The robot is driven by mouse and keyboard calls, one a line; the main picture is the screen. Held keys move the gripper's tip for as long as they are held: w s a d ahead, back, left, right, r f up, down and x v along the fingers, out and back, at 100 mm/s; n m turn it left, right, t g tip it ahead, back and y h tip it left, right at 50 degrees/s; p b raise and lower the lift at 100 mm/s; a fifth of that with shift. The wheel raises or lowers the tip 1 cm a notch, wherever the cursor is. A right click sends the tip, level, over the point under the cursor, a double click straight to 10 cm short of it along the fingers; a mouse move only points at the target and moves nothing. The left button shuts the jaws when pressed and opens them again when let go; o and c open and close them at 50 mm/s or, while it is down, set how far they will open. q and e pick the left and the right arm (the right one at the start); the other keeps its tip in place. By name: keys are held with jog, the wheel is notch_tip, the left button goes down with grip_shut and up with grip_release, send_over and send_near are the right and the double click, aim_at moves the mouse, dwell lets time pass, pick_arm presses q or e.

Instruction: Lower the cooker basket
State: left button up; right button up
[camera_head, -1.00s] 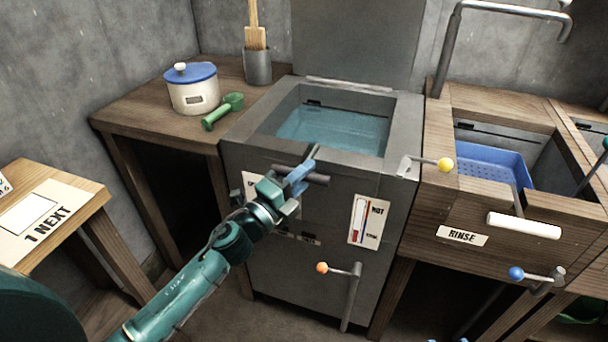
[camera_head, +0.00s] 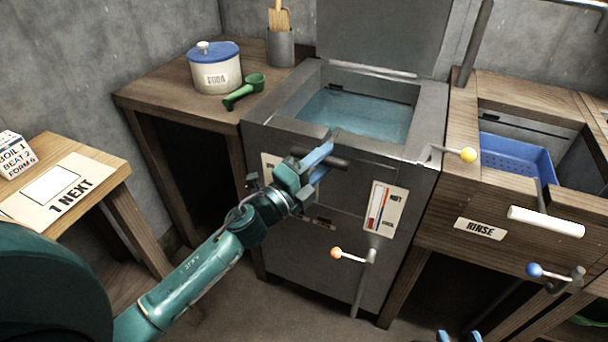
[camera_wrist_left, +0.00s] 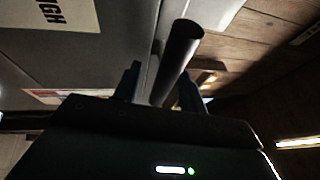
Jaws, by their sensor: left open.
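The grey cooker (camera_head: 330,240) stands in the middle with an open top full of bluish water (camera_head: 355,115). No basket can be made out in it. A dark horizontal bar handle (camera_head: 338,162) sticks out at the upper front. My left gripper (camera_head: 318,158) is open at this bar. In the left wrist view, the bar (camera_wrist_left: 180,50) shows between the two separated fingers (camera_wrist_left: 160,85); contact cannot be told. My right gripper (camera_head: 459,337) shows only as two separated blue tips at the bottom edge, away from the cooker.
A lever with an orange knob (camera_head: 337,253) is on the cooker front, and a yellow-knobbed lever (camera_head: 468,155) at its right rim. A rinse sink with a blue basket (camera_head: 515,155) is at right. A soda pot (camera_head: 214,72) and green scoop (camera_head: 244,92) stand on the left counter.

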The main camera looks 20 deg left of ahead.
pick_arm(q)
jog(key=b+v, duration=0.1)
jog(key=v, duration=1.1)
jog(key=shift+s, duration=0.35)
jog(key=shift+a+f, duration=0.1)
jog(key=shift+a, duration=0.05)
